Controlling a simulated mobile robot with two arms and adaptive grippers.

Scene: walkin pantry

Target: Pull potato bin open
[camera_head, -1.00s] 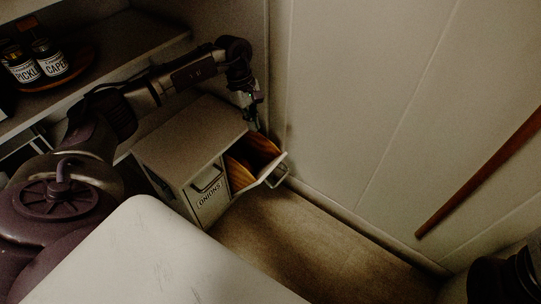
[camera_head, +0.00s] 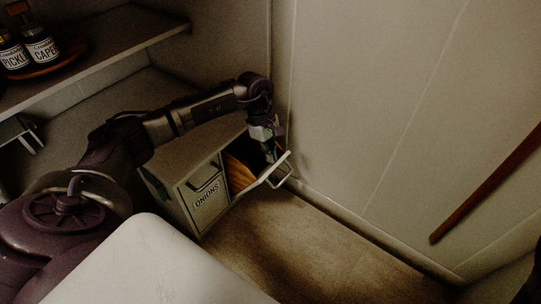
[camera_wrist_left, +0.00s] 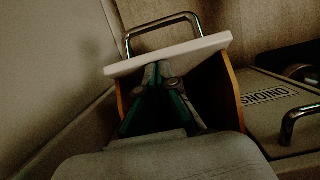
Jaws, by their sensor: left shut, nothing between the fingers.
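The potato bin (camera_head: 280,168) is the right compartment of a low grey cabinet. Its white front panel is tilted outward, with wooden sides showing and a dark interior. In the left wrist view the panel's top edge (camera_wrist_left: 185,53) and metal handle show; its label is hidden. My left gripper (camera_head: 270,158) reaches down into the bin's opening, behind the panel. In the wrist view its fingers (camera_wrist_left: 158,72) are shut and empty, with the tips at the panel's inner side; I cannot tell whether they touch it. My right gripper is not in view.
The shut onions bin (camera_head: 206,196) is beside it on the left. A wall (camera_head: 370,100) rises close on the right. The floor (camera_head: 300,245) in front is clear. Labelled jars (camera_head: 41,46) stand on a shelf (camera_head: 110,45) at upper left.

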